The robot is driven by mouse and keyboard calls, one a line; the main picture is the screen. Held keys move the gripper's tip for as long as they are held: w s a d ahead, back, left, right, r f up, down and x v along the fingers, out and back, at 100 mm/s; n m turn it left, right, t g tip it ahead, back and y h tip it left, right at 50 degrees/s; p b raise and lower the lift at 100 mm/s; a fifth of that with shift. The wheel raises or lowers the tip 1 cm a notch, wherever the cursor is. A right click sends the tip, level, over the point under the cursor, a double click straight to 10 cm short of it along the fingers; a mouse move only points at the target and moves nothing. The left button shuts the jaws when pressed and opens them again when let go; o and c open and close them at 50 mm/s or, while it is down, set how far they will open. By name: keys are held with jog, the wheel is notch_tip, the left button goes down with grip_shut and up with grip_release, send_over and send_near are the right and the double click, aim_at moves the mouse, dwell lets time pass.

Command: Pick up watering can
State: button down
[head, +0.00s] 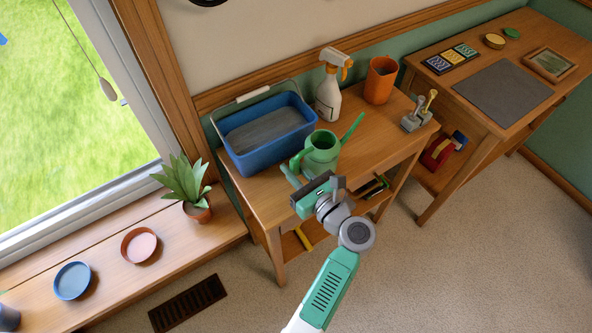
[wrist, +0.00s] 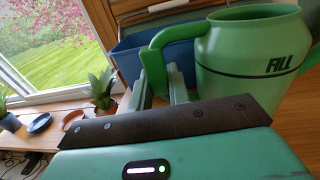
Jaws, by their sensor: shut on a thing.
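The green watering can (head: 322,150) stands on the small wooden table, its spout pointing to the upper right and its handle on the left. In the wrist view the can (wrist: 252,62) shows a dark line and the word "FILL", with its handle (wrist: 158,62) to the left. My gripper (head: 293,172) reaches in from the front. In the wrist view its two fingers (wrist: 160,90) are at the lower part of the handle, shut on it. Whether the can's base touches the table is hidden by my gripper.
A blue bucket (head: 236,152) stands close at the left. A spray bottle (head: 328,95) and an orange pitcher (head: 380,80) stand behind, and small tools (head: 418,115) at the right. A potted plant (head: 196,208) is on the sill. The wooden table (head: 358,140) has bare room right of the can.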

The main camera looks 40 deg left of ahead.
jog(key=s+d+r+p, duration=0.1)
jog(key=s+d+p, duration=0.4)
jog(key=s+d, duration=0.4)
jog(key=s, duration=0.4)
jog(key=shift+r, duration=0.3)
jog(key=shift+s+d, duration=0.1)
jog(key=c, duration=2)
grip_release()
grip_shut()
